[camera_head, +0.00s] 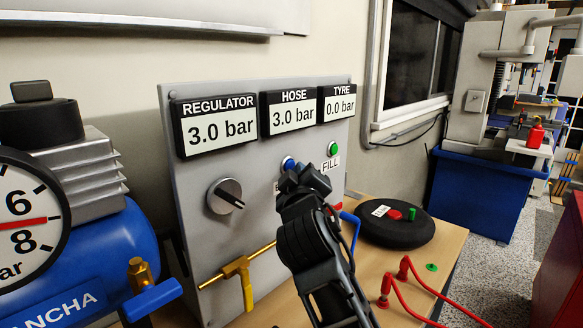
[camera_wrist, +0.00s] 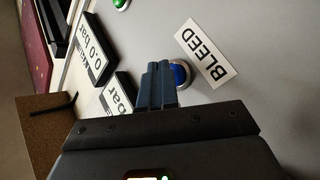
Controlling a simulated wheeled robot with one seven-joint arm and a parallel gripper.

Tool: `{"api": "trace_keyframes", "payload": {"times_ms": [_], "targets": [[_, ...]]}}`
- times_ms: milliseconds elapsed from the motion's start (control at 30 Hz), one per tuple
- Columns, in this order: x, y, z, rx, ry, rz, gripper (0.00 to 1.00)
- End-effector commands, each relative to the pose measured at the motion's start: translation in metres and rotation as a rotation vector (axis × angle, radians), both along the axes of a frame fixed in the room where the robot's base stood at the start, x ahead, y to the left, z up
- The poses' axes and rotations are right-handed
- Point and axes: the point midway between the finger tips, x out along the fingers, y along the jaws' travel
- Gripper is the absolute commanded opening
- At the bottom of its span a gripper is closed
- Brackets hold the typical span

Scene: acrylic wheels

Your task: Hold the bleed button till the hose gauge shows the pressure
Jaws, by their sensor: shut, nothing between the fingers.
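The blue bleed button (camera_head: 288,163) sits on the grey panel (camera_head: 185,130), partly hidden behind my gripper (camera_head: 306,178). In the wrist view the blue button (camera_wrist: 181,73) is beside the fingertips (camera_wrist: 158,66), next to the BLEED label (camera_wrist: 206,52). My gripper is shut and empty, with its tips close to the panel at the button. I cannot tell whether they touch it. The hose gauge (camera_head: 292,112) reads 3.0 bar. The regulator gauge (camera_head: 215,124) reads 3.0 bar and the tyre gauge (camera_head: 338,104) reads 0.0 bar.
A green FILL button (camera_head: 333,149) is right of my gripper. A regulator knob (camera_head: 225,196) and a yellow valve (camera_head: 238,270) are to the left. A blue compressor (camera_head: 95,262) stands at far left. A black round wheel (camera_head: 395,229) and red hoses (camera_head: 405,275) lie on the wooden bench (camera_head: 452,240).

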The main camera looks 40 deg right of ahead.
Motion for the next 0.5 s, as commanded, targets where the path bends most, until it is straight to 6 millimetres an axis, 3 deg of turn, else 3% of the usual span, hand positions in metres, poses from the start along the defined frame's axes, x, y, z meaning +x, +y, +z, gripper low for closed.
{"api": "trace_keyframes", "payload": {"times_ms": [500], "targets": [[0.0059, 0.0003, -0.0001, 0.000, 0.000, 0.000, 0.00]]}}
